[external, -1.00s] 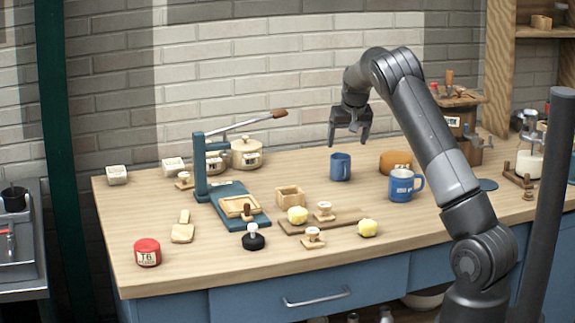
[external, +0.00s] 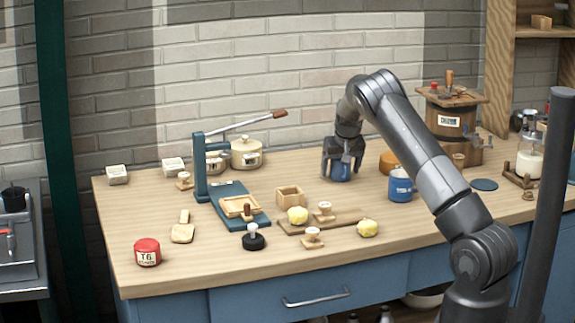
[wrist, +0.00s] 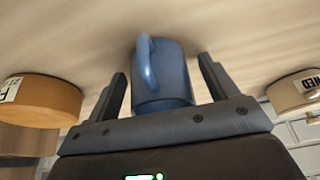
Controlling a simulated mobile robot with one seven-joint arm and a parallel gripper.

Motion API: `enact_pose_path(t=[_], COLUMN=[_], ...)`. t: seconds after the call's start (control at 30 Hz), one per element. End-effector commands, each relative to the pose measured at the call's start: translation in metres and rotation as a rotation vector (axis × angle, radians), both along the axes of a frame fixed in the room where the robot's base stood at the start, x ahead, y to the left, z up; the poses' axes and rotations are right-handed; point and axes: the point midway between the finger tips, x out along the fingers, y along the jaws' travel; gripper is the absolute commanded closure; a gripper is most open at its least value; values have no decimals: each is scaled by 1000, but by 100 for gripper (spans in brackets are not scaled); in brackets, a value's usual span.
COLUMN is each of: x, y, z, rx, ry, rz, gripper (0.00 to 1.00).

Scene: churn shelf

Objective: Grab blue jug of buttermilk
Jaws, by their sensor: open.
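A plain blue jug (external: 340,172) stands upright on the wooden worktop, mostly hidden behind my gripper. My gripper (external: 343,174) points down over it, with its fingers on either side of the jug. The wrist view shows the blue jug (wrist: 163,75) with its handle between my two open fingers (wrist: 167,85). Gaps show between the jug and both fingers, so it is not gripped. What is inside the jug cannot be seen.
An orange round tub (external: 389,163) stands close to the right of the jug. A wooden churn (external: 455,125) is at the back right. A blue lever press (external: 199,165) and a small wooden box (external: 289,196) are to the left. The worktop around the jug's left is fairly clear.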

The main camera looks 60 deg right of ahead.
Motion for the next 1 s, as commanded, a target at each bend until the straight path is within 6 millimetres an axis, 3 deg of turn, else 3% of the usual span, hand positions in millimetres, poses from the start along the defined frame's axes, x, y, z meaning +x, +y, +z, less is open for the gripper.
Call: enact_pose_path(t=[0.13,0.8,1.0], x=[0,0,0], y=[0,0,0], z=[1,1,2], rx=[-1,-1,-2], ry=[-1,-1,-1], rz=[0,0,0], gripper=[22,76,76])
